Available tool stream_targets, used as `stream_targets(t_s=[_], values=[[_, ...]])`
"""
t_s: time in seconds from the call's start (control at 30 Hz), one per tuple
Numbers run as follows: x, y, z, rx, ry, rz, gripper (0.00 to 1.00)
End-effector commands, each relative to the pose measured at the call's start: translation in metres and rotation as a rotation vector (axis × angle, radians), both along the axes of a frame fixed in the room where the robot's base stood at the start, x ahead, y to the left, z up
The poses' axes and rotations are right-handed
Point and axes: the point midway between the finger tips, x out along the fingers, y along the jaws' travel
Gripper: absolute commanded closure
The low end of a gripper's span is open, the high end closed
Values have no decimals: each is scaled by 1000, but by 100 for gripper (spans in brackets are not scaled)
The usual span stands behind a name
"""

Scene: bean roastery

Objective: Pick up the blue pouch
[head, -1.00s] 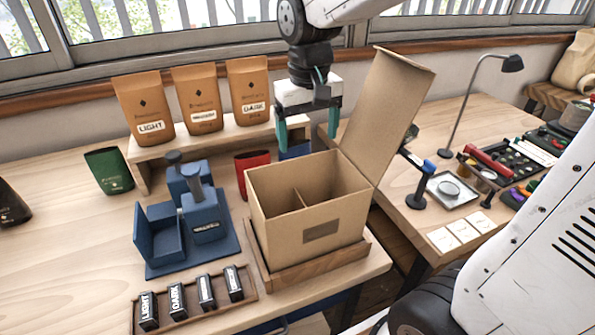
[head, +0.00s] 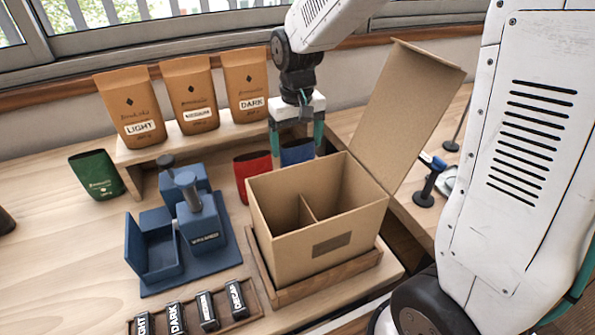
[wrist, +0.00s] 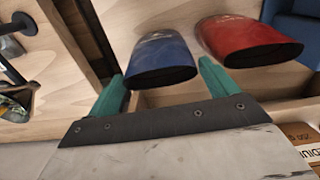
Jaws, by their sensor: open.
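The blue pouch (head: 297,152) stands behind the open cardboard box, partly hidden by the box and my gripper in the head view. In the wrist view the blue pouch (wrist: 161,62) lies just beyond and between my fingertips. My gripper (head: 297,142) is open, with its teal fingers pointing down, one on each side of the pouch. In the wrist view my gripper (wrist: 162,82) holds nothing, and I cannot tell whether a finger touches the pouch. The red pouch (head: 250,172) stands just left of the blue one; it also shows in the wrist view (wrist: 248,42), close to one finger.
The cardboard box (head: 290,240) with a divider and raised lid stands in front of the pouches. A shelf (head: 185,148) with several brown bags is behind. A blue sealer-like device (head: 200,235) and a green pouch (head: 97,174) are to the left.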

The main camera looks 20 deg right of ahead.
Motion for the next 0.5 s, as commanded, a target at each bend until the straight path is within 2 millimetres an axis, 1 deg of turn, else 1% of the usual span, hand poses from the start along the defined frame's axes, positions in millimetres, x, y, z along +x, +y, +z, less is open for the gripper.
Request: stream_targets(t_s=[0.03,0.17,0.4,0.5], values=[[0,0,-4,0,1,-1,15],[-1,-1,-12,0,1,-1,15],[-4,-1,-48,0,3,-2,15],[-3,-1,-57,0,0,-2,15]])
